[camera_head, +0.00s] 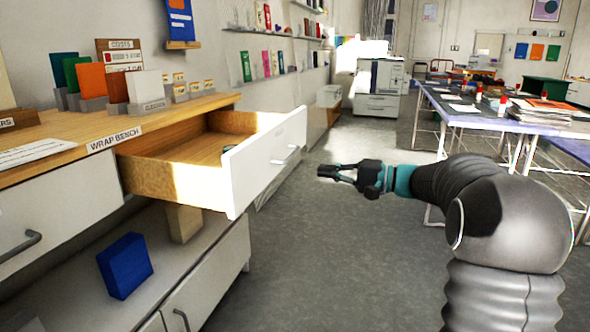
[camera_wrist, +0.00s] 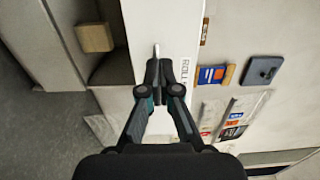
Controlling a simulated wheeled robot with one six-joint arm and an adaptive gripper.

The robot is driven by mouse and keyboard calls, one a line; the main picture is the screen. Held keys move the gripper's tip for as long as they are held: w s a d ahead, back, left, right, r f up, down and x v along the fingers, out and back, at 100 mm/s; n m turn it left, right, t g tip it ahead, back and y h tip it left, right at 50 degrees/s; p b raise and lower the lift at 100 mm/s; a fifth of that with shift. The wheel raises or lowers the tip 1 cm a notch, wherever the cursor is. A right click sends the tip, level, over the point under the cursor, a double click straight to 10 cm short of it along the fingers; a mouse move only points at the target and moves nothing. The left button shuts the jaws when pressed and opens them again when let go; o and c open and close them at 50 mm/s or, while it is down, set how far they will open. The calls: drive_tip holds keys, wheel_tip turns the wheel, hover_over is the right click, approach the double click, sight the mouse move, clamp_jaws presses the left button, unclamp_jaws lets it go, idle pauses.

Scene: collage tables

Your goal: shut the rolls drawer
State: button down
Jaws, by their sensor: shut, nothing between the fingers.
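The rolls drawer (camera_head: 262,165) is pulled well out of the wrap bench, with its white front facing right and its wooden inside showing. A bar handle (camera_head: 286,157) sits on the front. In the wrist view the white front (camera_wrist: 180,25) carries partly hidden lettering that starts "ROLL", and the handle (camera_wrist: 156,50) shows just beyond my fingertips. My gripper (camera_head: 335,172) is shut and empty, to the right of the drawer front and pointing at it. In the head view a gap shows between them; it also shows in the wrist view (camera_wrist: 160,68), where contact cannot be told.
The wooden bench top (camera_head: 70,128) holds several cards and labels. Grey floor (camera_head: 325,250) is clear between the bench and my arm. A paper-covered table (camera_head: 470,112) stands at right.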

sight(265, 164)
drive_tip(key=x, duration=1.3)
drive_tip(key=shift+a+p, duration=0.35)
drive_tip(key=shift+w, duration=0.1)
